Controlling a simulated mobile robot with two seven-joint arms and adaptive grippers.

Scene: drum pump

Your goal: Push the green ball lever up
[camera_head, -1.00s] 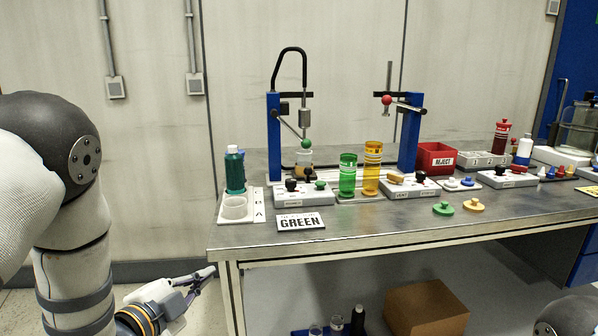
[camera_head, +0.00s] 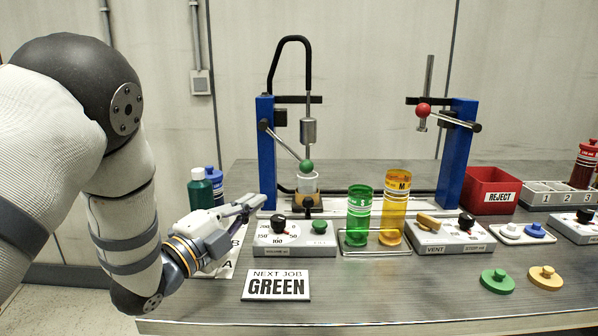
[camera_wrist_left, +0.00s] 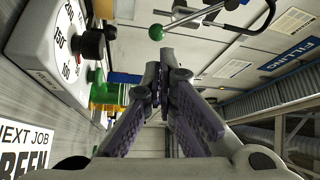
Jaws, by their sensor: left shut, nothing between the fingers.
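The green ball (camera_head: 306,166) sits at the low end of a slanted metal lever (camera_head: 284,144) on the left blue post (camera_head: 266,150). The ball hangs just above a clear cup (camera_head: 308,183). In the left wrist view the green ball (camera_wrist_left: 156,33) shows near the top, beyond the fingertips and apart from them. My left gripper (camera_head: 262,199) is shut and empty, below and to the left of the ball, near the left control box. Its closed fingers (camera_wrist_left: 165,62) also show in the left wrist view. My right gripper is not in view.
The left control box (camera_head: 290,252) with dial and green button, and the "NEXT JOB GREEN" sign (camera_head: 277,285), stand close to the gripper. Green (camera_head: 358,216) and yellow (camera_head: 393,208) cylinders are right of it. Bottles (camera_head: 200,188) stand behind the left arm.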

